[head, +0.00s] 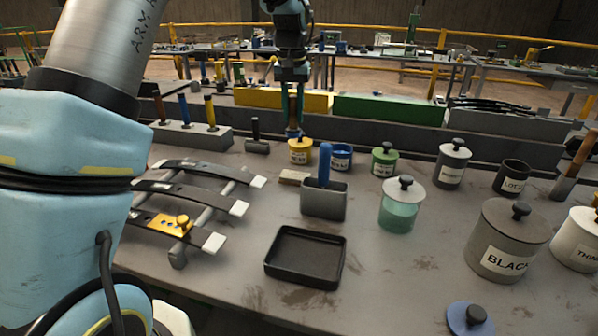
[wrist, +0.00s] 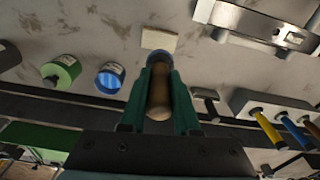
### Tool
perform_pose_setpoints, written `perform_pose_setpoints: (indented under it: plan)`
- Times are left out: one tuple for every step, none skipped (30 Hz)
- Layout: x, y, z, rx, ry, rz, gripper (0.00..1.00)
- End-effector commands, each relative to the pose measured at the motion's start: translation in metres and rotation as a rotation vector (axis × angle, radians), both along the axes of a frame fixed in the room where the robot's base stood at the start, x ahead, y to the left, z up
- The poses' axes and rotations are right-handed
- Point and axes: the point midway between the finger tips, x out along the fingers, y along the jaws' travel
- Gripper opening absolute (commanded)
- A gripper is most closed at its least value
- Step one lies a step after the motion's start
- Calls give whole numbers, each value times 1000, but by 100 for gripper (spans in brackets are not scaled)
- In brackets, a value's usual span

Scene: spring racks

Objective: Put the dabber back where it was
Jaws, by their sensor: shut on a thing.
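The dabber (wrist: 158,95) shows in the wrist view as a tan-brown rounded cylinder between my green fingers. My gripper (head: 293,118) is shut on it and points down in the head view, at the back of the bench behind the yellow pot (head: 300,152). The dabber's lower end shows only small there, and I cannot tell whether it touches anything. An open blue pot (head: 341,158) stands just right of the yellow pot; it also shows in the wrist view (wrist: 110,78), left of my fingers. The yellow pot is not visible in the wrist view.
A pale block (head: 294,177) and a grey box (head: 323,202) holding a blue-handled tool stand in front. A tool block (head: 190,136) and small hammer (head: 257,146) are left. Lidded pots, including a green one (head: 384,161), are right. A black tray (head: 305,258) is empty.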

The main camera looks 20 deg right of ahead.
Motion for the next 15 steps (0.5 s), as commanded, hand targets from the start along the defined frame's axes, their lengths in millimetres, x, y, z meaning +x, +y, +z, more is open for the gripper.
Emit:
perform_pose_setpoints:
  plan:
    - [0,0,-10,-1,0,0,0]
    - [0,0,-13,-3,-1,0,0]
    - [0,0,-17,-4,-1,0,0]
    - [0,0,-21,-5,-2,0,0]
    - [0,0,-23,-6,-2,0,0]
    - [0,0,-27,-7,-2,0,0]
    - [0,0,-30,-7,-1,0,0]
    - [-1,0,-34,-6,0,0,0]
    - [-1,0,-41,-6,0,0,0]
    - [-1,1,-46,-5,1,0,0]
    - [-1,1,-51,-6,0,0,0]
    - [-1,1,-59,-5,1,0,0]
    - [-1,1,-64,-4,1,0,0]
    - [-1,0,-69,-6,0,0,0]
    - [-1,0,-75,-6,0,0,0]
